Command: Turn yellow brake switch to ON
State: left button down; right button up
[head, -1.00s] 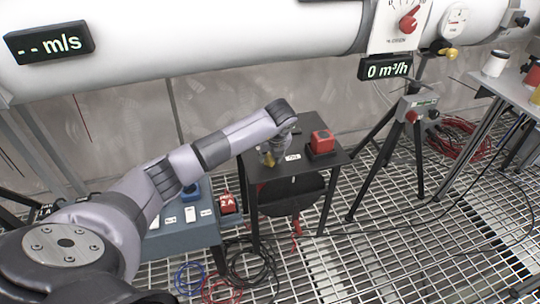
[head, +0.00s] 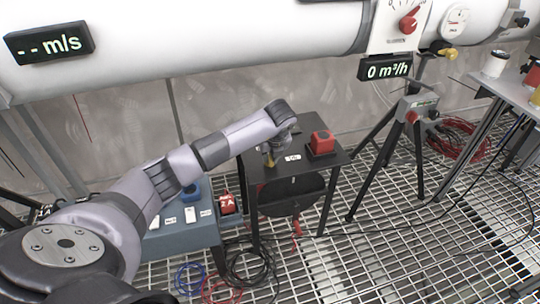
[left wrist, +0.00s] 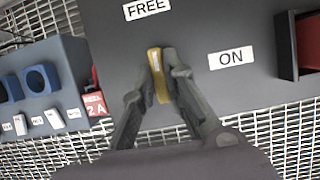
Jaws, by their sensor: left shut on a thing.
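The yellow brake switch (left wrist: 158,75) sits on a dark table top (left wrist: 190,20); it also shows small in the head view (head: 269,161). In the left wrist view the switch's long handle points roughly at the FREE label (left wrist: 147,8). The ON label (left wrist: 231,58) lies to its right. My left gripper (left wrist: 161,80) is shut on the switch, one finger on each side; it also shows in the head view (head: 268,152), reaching down over the table. My right gripper is not in view.
A red block (head: 322,142) on a dark base stands on the same table, right of the switch. A blue-grey box (head: 178,238) with small switches and a red 2A block (head: 227,203) is on the left. A tripod (head: 413,120) stands to the right.

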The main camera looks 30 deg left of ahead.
pick_arm(q)
jog(key=m+t, duration=0.1)
jog(key=m, duration=0.2)
jog(key=shift+a+h, duration=0.15)
jog(key=shift+h, duration=0.25)
jog(key=m+h, duration=0.1)
jog(key=m, duration=0.1)
jog(key=shift+s+m+b, duration=0.1)
jog(key=shift+m+b, duration=0.2)
jog(key=shift+m, duration=0.1)
jog(key=shift+m+t, duration=0.3)
jog(key=shift+m, duration=0.1)
jog(key=m+h, duration=0.1)
jog(key=m, duration=0.1)
jog(key=shift+a+m, duration=0.1)
jog(key=shift+m, duration=0.3)
jog(key=shift+m+h+b, duration=0.3)
jog(key=shift+m+h, duration=0.3)
jog(key=shift+m, duration=0.3)
jog(key=m+h, duration=0.1)
jog(key=m, duration=0.2)
jog(key=m+h+b, duration=0.1)
jog(key=m, duration=0.2)
jog(key=shift+a+m+g, duration=0.15)
jog(key=shift+m+g, duration=0.15)
jog(key=shift+g, duration=0.1)
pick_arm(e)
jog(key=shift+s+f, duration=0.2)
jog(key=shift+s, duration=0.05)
